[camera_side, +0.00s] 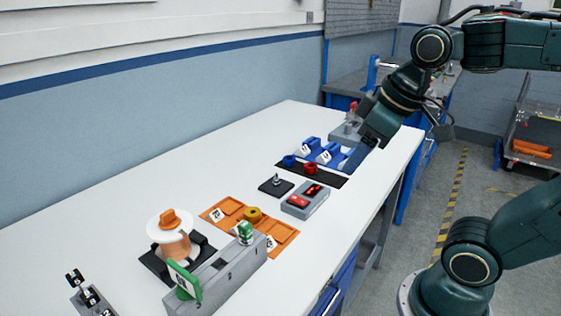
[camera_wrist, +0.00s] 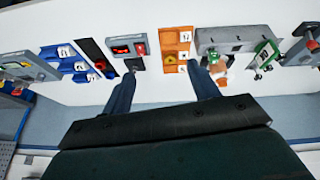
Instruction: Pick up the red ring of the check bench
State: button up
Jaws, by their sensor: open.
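The red ring (camera_side: 311,168) sits on a black strip (camera_side: 328,180) towards the far right part of the white bench. A blue ring (camera_side: 289,160) is beside it on the same strip. In the wrist view the red ring (camera_wrist: 100,66) is small, at the left on the black strip. My gripper (camera_side: 358,155) is above the bench's right side, to the right of the ring and apart from it. In the wrist view my gripper (camera_wrist: 162,71) has its two fingers spread wide, with nothing between them.
Blue bins (camera_side: 325,152) with white labels stand behind the strip. A grey box (camera_side: 305,201) with red display and a black plate (camera_side: 276,187) with a peg lie in front. Orange trays (camera_side: 278,232), a grey fixture (camera_side: 215,279) and a spool (camera_side: 175,238) are nearer. The bench's left side is clear.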

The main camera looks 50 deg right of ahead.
jog(key=w+d+r+n+g, duration=0.1)
jog(key=w+d+r+n, duration=0.15)
jog(key=w+d, duration=0.45)
jog(key=n+g, duration=0.4)
jog(key=n, duration=0.4)
send_over(311, 168)
jog(key=w+d, duration=0.1)
jog(key=d, duration=0.1)
notch_tip(311, 168, down, 11)
jog(key=shift+w+a+f, duration=0.15)
jog(key=shift+a+f, duration=0.1)
jog(key=shift+f, duration=4.25)
jog(key=shift+f, duration=2.6)
